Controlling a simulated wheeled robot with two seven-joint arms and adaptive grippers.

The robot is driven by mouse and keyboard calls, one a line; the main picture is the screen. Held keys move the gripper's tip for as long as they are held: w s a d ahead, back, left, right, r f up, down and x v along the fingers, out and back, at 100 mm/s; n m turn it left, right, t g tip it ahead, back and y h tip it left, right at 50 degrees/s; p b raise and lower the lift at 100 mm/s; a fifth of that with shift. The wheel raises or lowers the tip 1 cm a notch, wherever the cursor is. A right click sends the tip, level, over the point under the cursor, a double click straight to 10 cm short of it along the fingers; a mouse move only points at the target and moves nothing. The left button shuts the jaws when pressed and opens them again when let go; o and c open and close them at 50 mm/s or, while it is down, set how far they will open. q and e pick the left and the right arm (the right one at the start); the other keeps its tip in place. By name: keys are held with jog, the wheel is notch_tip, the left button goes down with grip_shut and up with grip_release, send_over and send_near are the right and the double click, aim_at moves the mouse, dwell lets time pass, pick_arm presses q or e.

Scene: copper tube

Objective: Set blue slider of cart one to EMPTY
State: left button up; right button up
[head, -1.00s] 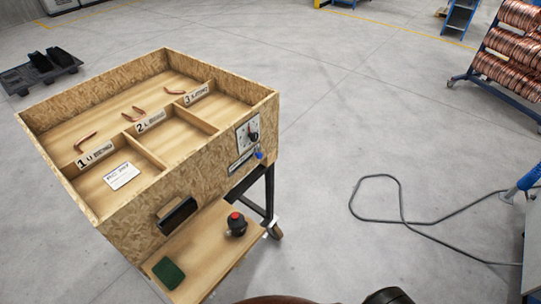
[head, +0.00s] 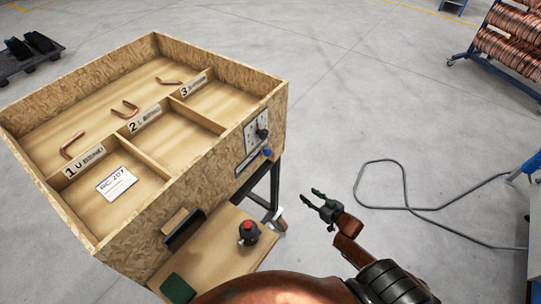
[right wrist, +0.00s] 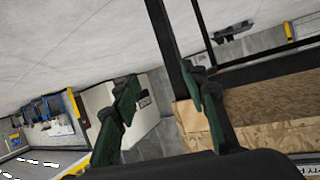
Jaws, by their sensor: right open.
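The cart (head: 215,185) is a wooden box on a dark frame, with compartments labelled 1, 2 and 3. The blue slider (head: 267,152) is a small blue knob on a pale strip (head: 248,163) on the cart's right-hand face, below a dial (head: 257,132). The strip's lettering is too small to read. My right gripper (head: 320,200) is open and empty, to the right of and below the slider, apart from the cart. In the right wrist view its green fingers (right wrist: 165,105) are spread, with the wooden cart wall at right. My left gripper is not in view.
A black-and-red button (head: 248,232) and a green pad (head: 177,289) sit on the cart's lower shelf (head: 215,250). Bent copper tubes (head: 125,109) lie in the box. A cable (head: 405,195) loops on the floor at right. A copper coil rack (head: 505,45) stands behind.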

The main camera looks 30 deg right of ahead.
jog(key=w+a+r+n+t+y, duration=0.1)
jog(key=w+a+r+y, duration=0.1)
jog(key=r, duration=0.6)
jog(key=w+a+r+t+y, duration=0.1)
jog(key=w+a+r+t, duration=0.15)
jog(key=r, duration=0.55)
jog(key=n+y, duration=0.2)
jog(key=y, duration=0.1)
send_near(270, 153)
jog(key=w, duration=0.1)
jog(key=x, duration=0.7)
jog(key=shift+a+b, duration=0.3)
jog(key=shift+w+a, duration=0.2)
jog(key=shift+w, duration=0.3)
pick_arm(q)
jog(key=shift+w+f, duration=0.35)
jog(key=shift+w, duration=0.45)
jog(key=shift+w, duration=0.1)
pick_arm(e)
jog(key=shift+c, duration=0.5)
jog(key=shift+c, duration=0.9)
grip_shut()
